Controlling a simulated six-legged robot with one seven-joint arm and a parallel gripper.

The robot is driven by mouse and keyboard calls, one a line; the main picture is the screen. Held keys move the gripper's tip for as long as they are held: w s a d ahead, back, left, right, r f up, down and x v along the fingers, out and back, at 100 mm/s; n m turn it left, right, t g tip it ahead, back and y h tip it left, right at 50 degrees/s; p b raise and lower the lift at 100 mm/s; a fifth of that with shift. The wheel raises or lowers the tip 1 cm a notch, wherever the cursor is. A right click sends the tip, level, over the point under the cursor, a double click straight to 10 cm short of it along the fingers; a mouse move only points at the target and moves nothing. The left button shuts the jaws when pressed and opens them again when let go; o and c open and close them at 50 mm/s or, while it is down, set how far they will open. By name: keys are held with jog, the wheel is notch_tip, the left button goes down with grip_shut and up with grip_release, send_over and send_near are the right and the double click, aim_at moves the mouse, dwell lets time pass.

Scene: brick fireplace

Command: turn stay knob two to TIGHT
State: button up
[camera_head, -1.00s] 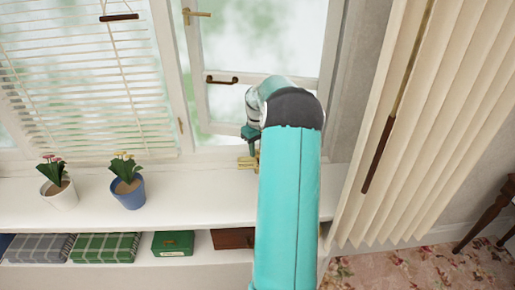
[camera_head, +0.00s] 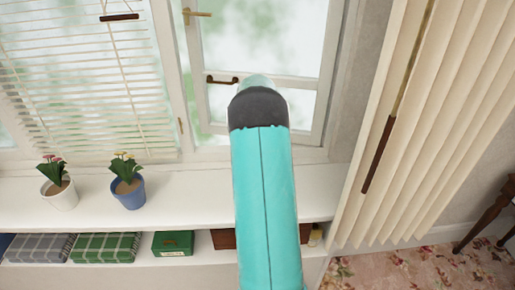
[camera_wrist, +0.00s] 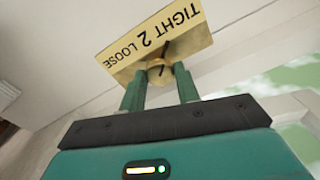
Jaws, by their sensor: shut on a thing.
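In the wrist view a brass plate (camera_wrist: 190,37) carries the words TIGHT and LOOSE with a 2 between them, TIGHT toward the upper right and LOOSE toward the lower left. The brass stay knob two (camera_wrist: 158,66) sits at the plate's lower edge with dark marks near it. My gripper (camera_wrist: 159,78) has one green finger on each side of the knob and is shut on it. I cannot tell the knob's exact setting. In the head view my arm hides the gripper, knob and plate.
A blue pot (camera_head: 130,195) and a white pot (camera_head: 62,196) with flowers stand on the white sill (camera_head: 185,200) to the left. A window (camera_head: 245,40) with a dark handle (camera_head: 221,80) is behind my arm. Pleated blinds (camera_head: 425,120) hang at the right.

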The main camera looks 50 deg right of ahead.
jog(key=shift+w+m, duration=0.15)
jog(key=shift+m, duration=0.65)
jog(key=shift+d, duration=0.1)
jog(key=o, duration=1)
notch_tip(320, 180, up, 14)
jog(key=shift+f, duration=0.1)
